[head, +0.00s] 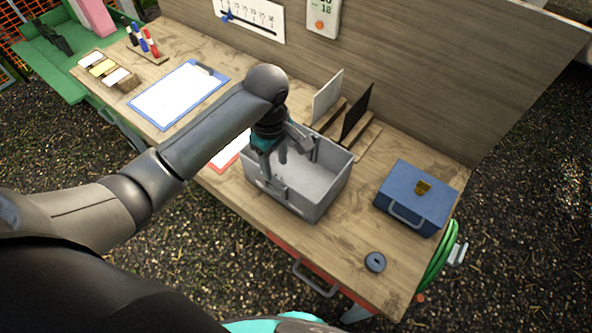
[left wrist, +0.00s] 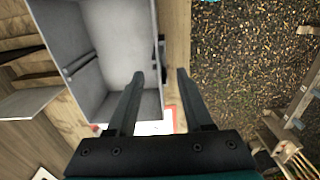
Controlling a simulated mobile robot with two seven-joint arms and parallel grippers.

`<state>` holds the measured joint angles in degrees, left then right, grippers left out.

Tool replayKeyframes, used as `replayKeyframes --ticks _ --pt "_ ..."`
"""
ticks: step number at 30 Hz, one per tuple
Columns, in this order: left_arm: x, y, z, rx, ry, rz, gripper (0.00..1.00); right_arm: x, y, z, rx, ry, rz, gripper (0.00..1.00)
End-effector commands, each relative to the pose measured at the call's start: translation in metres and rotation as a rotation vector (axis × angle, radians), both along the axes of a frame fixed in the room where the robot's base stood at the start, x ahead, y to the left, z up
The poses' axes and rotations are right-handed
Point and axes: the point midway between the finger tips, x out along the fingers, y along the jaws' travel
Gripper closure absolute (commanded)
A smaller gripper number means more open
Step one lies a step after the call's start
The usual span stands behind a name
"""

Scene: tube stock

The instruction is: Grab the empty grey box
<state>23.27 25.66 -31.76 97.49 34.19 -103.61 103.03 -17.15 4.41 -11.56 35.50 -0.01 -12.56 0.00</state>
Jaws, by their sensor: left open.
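The grey box (head: 330,190) stands open and empty on the wooden workbench, with a handle on its front wall. My left gripper (head: 273,168) is over the box's front-left part, pointing down, open and holding nothing. In the left wrist view the left gripper (left wrist: 160,74) has one finger over the inside of the grey box (left wrist: 97,103) and the other outside its handled wall. That wall lines up with the gap between the fingers. I cannot tell whether the fingertips reach below the rim. My right gripper is not in view.
A blue case (head: 415,196) and a dark round object (head: 375,262) are right of the box on the workbench (head: 325,250). A rack with upright panels (head: 355,112) stands close behind it. A blue clipboard (head: 178,97) lies left. A back panel (head: 440,80) bounds the bench.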

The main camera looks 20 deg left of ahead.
Motion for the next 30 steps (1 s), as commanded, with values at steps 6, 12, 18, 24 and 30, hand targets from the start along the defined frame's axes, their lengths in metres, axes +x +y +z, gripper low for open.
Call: replayKeyframes --ticks 6,12,18,24,30 --pt "0.000 0.000 -0.044 0.001 0.002 -0.001 0.49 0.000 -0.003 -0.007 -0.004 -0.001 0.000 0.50" --pt "0.001 0.000 -0.059 0.000 -0.001 -0.002 0.49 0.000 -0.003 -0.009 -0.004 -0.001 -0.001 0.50" --pt "0.004 0.002 -0.076 0.000 0.000 -0.002 0.49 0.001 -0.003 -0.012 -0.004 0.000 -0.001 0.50" --pt "0.008 0.003 -0.101 0.000 0.000 -0.003 0.49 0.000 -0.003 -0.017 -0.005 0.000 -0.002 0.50" --pt "0.008 0.003 -0.110 -0.001 -0.003 -0.004 0.49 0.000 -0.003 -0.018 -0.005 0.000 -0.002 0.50"
